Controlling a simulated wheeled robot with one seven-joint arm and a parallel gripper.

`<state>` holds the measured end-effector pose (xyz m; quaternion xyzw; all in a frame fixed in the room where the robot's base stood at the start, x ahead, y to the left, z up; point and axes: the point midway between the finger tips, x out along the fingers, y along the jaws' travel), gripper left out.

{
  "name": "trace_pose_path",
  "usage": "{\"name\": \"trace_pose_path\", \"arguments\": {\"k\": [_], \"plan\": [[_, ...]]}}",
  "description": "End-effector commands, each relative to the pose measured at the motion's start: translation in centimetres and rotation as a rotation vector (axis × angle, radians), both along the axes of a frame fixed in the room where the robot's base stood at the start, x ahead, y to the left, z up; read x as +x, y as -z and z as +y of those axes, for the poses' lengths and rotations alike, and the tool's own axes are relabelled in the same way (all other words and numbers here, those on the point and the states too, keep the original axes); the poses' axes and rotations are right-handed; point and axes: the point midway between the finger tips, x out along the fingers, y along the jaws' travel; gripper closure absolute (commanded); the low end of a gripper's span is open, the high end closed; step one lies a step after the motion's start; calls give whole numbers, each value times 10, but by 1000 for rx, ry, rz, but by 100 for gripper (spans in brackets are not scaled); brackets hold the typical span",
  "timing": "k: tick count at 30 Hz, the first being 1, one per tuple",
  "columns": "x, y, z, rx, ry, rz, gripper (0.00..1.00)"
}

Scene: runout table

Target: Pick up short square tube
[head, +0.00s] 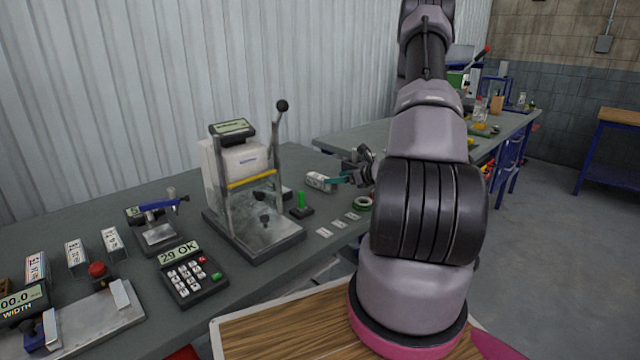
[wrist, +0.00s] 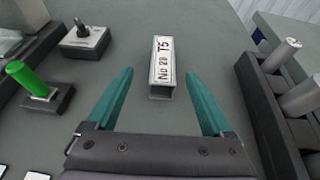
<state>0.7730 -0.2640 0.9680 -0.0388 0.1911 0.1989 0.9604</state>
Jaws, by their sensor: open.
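The short square tube (wrist: 162,68) is a pale, hollow, square-ended piece with a label reading "No 28 T5". It lies on the grey table with its open end facing my gripper (wrist: 160,74). My gripper is open, and its two teal fingers point at the tube from either side in the wrist view. The near end of the tube shows between the fingertips, apart from both. In the head view, the tube (head: 319,181) lies just left of my gripper (head: 338,181), partly hidden by a finger. I cannot tell the exact height of the fingertips over the table.
A green post on a dark base (wrist: 42,92) stands left of the gripper. A black rack holding metal cylinders (wrist: 283,100) stands close on the right. A small switch-like box (wrist: 85,42) is beyond. The large lever press (head: 245,185) stands left of the tube.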

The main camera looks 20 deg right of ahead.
Motion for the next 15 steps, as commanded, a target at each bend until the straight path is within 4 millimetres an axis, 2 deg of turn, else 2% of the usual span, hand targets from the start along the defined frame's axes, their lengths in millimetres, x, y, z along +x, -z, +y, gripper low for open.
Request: {"name": "trace_pose_path", "arguments": {"k": [3,10,15], "plan": [[14,6,6,0,-2,0,15],[31,14,12,0,-2,-1,15],[54,25,19,0,-4,-1,15]]}}
